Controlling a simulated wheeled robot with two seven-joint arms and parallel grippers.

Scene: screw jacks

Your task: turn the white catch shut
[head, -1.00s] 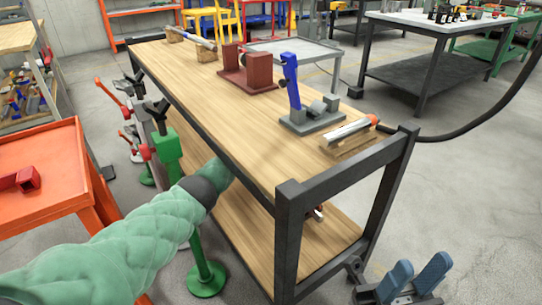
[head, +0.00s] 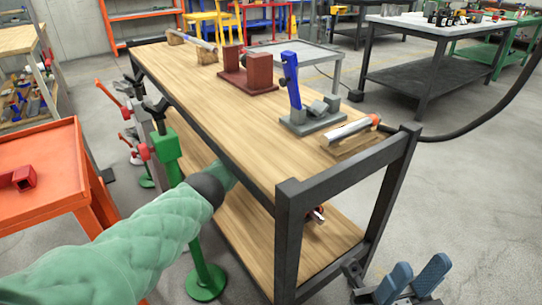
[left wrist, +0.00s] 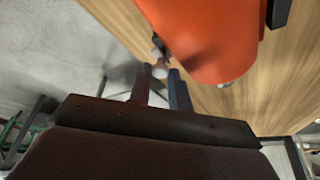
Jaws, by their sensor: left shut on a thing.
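The white catch (left wrist: 159,70) is a small pale knob beside a large orange-red rounded body (left wrist: 205,35) in the left wrist view. My left gripper (left wrist: 161,80) has its two fingers closed about the catch at their tips. The catch's full shape is hidden by the fingers and the dark gripper body. In the head view my left forearm reaches under the bench top, so that gripper is hidden there. My right gripper (head: 414,282), with blue fingers apart, is open and empty at the lower right.
The wooden bench (head: 220,100) has dark posts and a lower shelf (head: 262,245). A grey fixture with a blue lever (head: 290,80), a brown block pair (head: 248,72) and a silver cylinder (head: 350,130) stand on top. Green stands (head: 168,150) are along its left side.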

